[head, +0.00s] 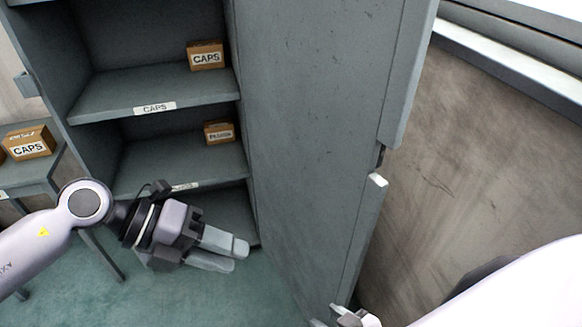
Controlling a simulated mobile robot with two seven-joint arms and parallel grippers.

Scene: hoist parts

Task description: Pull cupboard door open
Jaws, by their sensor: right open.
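The grey cupboard door (312,110) stands swung out on the right, its inner face towards me. Its free edge runs down the right side, with a step and a small pale piece (377,180) partway down. The open cupboard (150,92) shows its shelves at left. My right gripper (343,317) is open at the bottom edge of the view, by the door's lower free edge. It is mostly cut off, and I cannot tell whether it touches the door. My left gripper (234,257) is in front of the lower shelves, holding nothing visible; its finger gap is unclear.
A CAPS box (206,56) and a smaller box (219,132) sit on the shelves. A side table (40,185) at left holds another CAPS box (28,143). A stained wall (470,160) is right of the door. Green floor (255,295) is clear below.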

